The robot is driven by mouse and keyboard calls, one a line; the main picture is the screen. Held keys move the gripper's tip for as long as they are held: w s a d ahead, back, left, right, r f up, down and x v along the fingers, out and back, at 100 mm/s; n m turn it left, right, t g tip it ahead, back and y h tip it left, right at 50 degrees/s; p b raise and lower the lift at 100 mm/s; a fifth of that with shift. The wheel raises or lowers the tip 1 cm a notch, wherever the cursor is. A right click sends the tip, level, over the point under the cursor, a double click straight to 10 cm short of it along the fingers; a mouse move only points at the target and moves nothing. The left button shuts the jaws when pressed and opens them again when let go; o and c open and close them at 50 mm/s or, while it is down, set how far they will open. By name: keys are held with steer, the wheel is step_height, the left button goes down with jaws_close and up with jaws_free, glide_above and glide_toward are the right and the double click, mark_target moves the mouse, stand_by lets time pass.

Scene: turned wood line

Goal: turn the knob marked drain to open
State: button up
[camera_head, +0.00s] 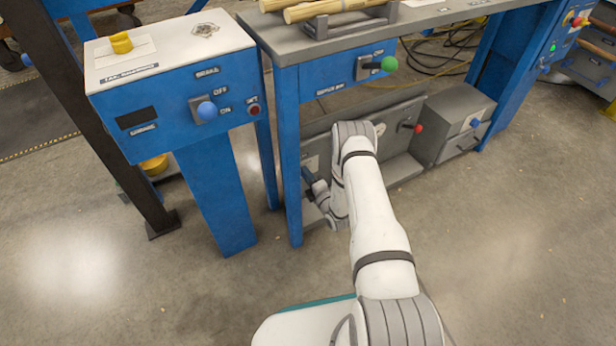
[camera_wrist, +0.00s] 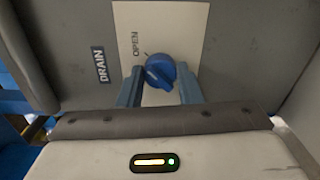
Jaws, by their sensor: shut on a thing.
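The drain knob (camera_wrist: 160,70) is blue and round with a raised ridge, on a pale plate (camera_wrist: 190,25) in the wrist view. A dark label reading DRAIN (camera_wrist: 99,66) is left of the plate. The word OPEN (camera_wrist: 135,43) is printed on the plate left of the knob, both words reading sideways. The ridge lies at a slant; I cannot tell its exact setting. My gripper (camera_wrist: 160,88) has one finger on each side of the knob and is shut on it. In the head view my gripper (camera_head: 312,186) is low under the bench, and I cannot make out the knob there.
A blue brake box (camera_head: 185,85) with a blue knob stands at left. The bench (camera_head: 375,22) with wooden rods and a blue leg (camera_head: 288,150) is close beside my arm. A red knob (camera_head: 418,128) and grey box (camera_head: 455,120) are right. The front floor is clear.

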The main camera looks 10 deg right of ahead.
stand_by(0.3)
steer(key=o, duration=1)
steer(key=shift+s, duration=0.1)
steer(key=p+v, duration=0.2)
steer(key=v, duration=0.5)
steer(key=shift+s+d+p, duration=0.1)
steer(key=shift+s+p, duration=0.15)
steer(key=shift+p, duration=0.1)
